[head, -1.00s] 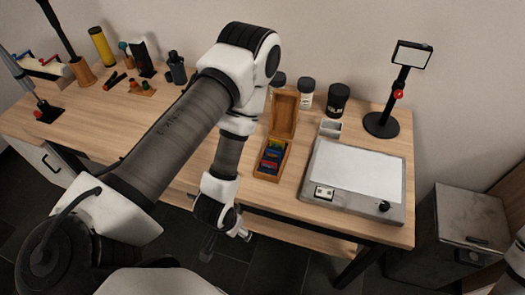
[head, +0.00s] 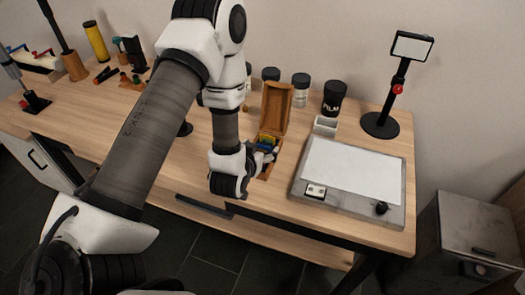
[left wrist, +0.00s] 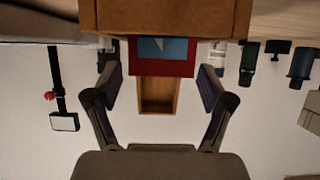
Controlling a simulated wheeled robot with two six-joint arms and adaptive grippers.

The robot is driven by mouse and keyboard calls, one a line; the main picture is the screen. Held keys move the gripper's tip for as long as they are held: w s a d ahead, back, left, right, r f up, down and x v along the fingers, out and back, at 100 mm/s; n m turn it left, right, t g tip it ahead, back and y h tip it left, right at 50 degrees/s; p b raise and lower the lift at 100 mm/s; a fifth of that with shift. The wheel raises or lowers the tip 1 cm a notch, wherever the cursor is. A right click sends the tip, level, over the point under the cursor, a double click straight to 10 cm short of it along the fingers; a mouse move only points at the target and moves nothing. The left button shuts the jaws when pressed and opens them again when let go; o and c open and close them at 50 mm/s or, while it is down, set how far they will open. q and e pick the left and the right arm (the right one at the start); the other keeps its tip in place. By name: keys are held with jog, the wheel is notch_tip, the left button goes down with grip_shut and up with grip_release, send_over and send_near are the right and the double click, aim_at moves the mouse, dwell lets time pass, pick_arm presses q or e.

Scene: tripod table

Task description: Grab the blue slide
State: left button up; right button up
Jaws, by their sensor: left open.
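The wooden slide box (head: 262,172) stands on the table with its lid (head: 276,106) raised. A blue slide (head: 268,143) shows in the box beside yellow, partly covered by my left gripper (head: 265,157). In the left wrist view, a red-framed slide (left wrist: 162,69) with a light-blue picture faces the camera; I cannot make out the blue slide there. My left gripper (left wrist: 155,92) is open, its fingers apart on either side of the red slide's view. Contact cannot be told. My right gripper is not in view.
A light box (head: 350,172) with a white panel lies right of the slide box. A small white tray (head: 325,126), jars (head: 301,90) and a film canister (head: 335,98) stand behind. A phone stand (head: 381,124) is at the back right.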

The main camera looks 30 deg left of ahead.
pick_arm(q)
jog(key=shift+w+a+f, duration=0.1)
jog(key=shift+w+f, duration=0.1)
jog(key=shift+w, duration=0.05)
jog(key=c, duration=0.8)
jog(key=shift+r, duration=0.15)
